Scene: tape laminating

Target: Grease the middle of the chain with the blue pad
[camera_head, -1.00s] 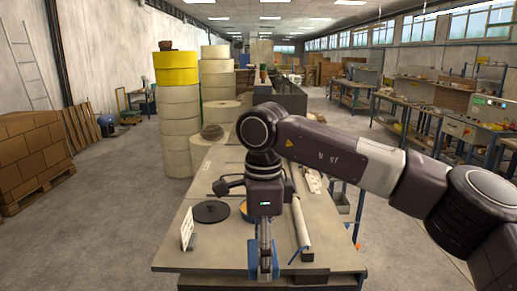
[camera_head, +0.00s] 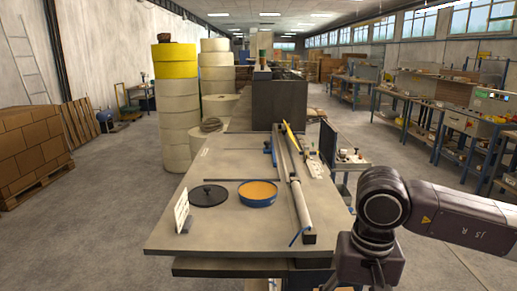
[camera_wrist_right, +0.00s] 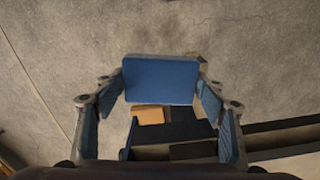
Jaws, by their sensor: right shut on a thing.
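My right gripper (camera_wrist_right: 160,92) is shut on the blue pad (camera_wrist_right: 160,80), a flat blue block held between its two blue-lined fingers. In the head view my right wrist is at the lower right, beside the table's right edge; its fingertips are below the picture. A round blue tin with an orange filling (camera_head: 258,192) stands open on the table (camera_head: 165,238). A long narrow rail with a grey tube (camera_head: 300,203) runs lengthwise along the table's right side. I cannot make out the chain's links. My left gripper is not in view.
A black round lid (camera_head: 209,195) lies left of the tin, and a white card (camera_head: 182,212) stands near the left edge. A yellow piece (camera_head: 293,140) is at the rail's far end. A dark box (camera_head: 279,103) stands behind.

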